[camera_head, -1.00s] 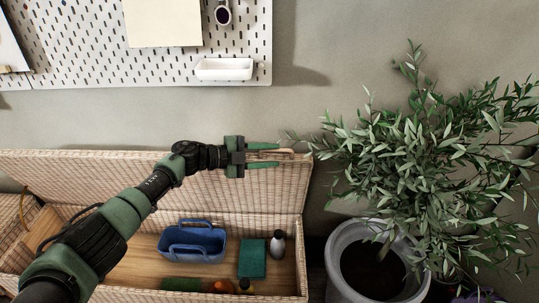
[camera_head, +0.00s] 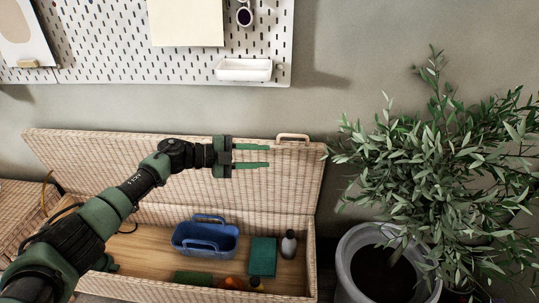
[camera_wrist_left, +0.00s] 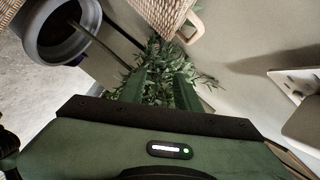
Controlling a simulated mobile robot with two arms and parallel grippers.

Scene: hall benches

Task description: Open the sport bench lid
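The wicker sport bench (camera_head: 180,279) stands against the wall with its lid (camera_head: 95,160) raised and leaning back. A light handle (camera_head: 292,137) sits on the lid's top edge near the right end. My left gripper (camera_head: 268,156) is open and empty in front of the lid, its fingers pointing right, below and left of the handle. In the left wrist view the lid (camera_wrist_left: 160,14) and handle (camera_wrist_left: 192,24) show at the top, clear of the open fingers (camera_wrist_left: 160,88). My right gripper is not in view.
Inside the bench are a blue basket (camera_head: 205,238), a green box (camera_head: 263,257), a bottle (camera_head: 289,244) and smaller items. A potted plant (camera_head: 368,262) stands close on the right. A pegboard (camera_head: 110,45) with a white tray (camera_head: 243,70) hangs above.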

